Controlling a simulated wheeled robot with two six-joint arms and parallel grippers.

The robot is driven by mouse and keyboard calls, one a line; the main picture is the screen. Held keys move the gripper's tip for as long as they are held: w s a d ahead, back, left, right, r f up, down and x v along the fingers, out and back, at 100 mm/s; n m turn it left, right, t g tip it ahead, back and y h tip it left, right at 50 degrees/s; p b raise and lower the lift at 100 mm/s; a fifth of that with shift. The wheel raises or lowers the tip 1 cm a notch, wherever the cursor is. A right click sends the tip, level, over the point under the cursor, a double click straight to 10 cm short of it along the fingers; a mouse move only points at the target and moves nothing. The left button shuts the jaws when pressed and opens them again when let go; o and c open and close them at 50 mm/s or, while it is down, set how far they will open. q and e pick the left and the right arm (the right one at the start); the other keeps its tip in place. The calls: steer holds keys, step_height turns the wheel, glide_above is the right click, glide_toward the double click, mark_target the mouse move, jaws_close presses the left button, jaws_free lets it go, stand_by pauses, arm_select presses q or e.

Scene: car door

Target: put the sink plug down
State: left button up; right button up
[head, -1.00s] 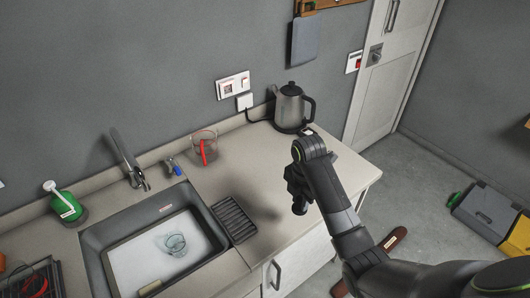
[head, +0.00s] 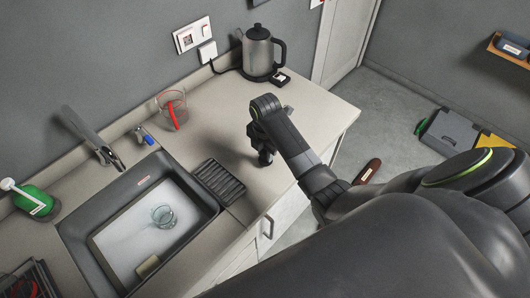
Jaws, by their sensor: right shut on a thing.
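My right gripper (head: 265,152) points down over the counter (head: 310,105), to the right of the black ribbed rack. It is shut on a small dark thing at its tips, which I take to be the sink plug. The dark gripper and the thing blend together, so its shape is largely hidden. I cannot tell whether it touches the counter. The sink (head: 78,232) is at the left, with cloudy water and a clear glass (head: 163,216) in it. My left gripper is not in view.
A black rack (head: 218,180) lies beside the sink. A jug with a red handle (head: 172,110), a blue-handled item (head: 145,137) and the tap (head: 100,145) stand along the back. A kettle (head: 258,55) is at the far corner. Counter between rack and kettle is clear.

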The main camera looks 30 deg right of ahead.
steer(key=shift+f, duration=0.95)
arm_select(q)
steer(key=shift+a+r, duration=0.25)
arm_select(e)
steer(key=o, duration=1)
steer(key=shift+f, duration=0.15)
